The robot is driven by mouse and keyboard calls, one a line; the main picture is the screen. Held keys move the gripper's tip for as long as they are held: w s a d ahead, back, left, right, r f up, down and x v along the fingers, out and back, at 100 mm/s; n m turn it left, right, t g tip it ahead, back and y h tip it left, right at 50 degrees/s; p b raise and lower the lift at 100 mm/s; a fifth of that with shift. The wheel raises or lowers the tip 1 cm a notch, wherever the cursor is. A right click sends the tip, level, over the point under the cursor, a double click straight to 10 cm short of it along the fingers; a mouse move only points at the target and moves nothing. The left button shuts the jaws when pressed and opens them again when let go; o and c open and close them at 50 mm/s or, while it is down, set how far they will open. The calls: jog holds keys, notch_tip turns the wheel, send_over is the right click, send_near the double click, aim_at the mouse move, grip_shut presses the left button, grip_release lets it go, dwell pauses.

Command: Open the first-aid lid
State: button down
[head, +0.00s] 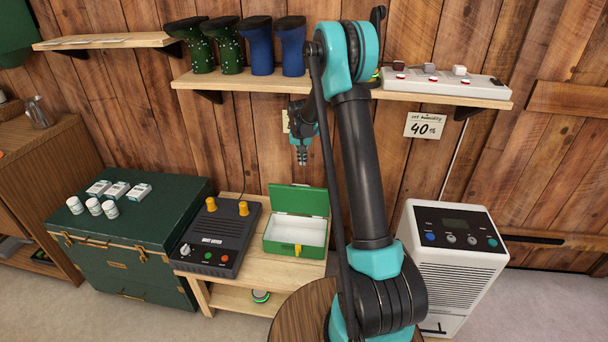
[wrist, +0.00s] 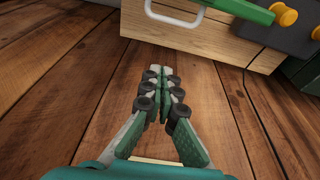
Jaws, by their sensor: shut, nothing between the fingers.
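The first-aid box (head: 297,248) is green with a white inside and sits on the low wooden bench in the head view. Its green lid (head: 298,200) stands raised at the back, and the white interior shows empty. In the wrist view, a green edge that looks like the lid (wrist: 243,10) shows at the top, with a white handle (wrist: 172,16) beside it. My gripper (head: 302,160) hangs above and behind the box, apart from it and near the wall. In the wrist view my gripper (wrist: 160,74) has its fingers together, with nothing between them.
A black boot dryer (head: 222,232) with yellow knobs stands left of the box on the bench (head: 192,282). A green trunk (head: 125,262) holds small boxes and jars. A white dehumidifier (head: 455,265) stands right. A shelf (head: 445,97) with boots and a power strip is above.

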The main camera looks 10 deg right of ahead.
aim_at(300, 197)
notch_tip(300, 197, down, 9)
jog(key=s, duration=0.1)
jog(key=shift+s+a+m, duration=0.2)
jog(key=shift+s+m, duration=0.1)
jog(key=shift+s, duration=0.05)
dwell(0.5)
jog(key=shift+f, duration=0.1)
jog(key=s, duration=0.1)
jog(key=s+a, duration=0.1)
jog(key=shift+s+r, duration=0.3)
jog(key=shift+s, duration=0.05)
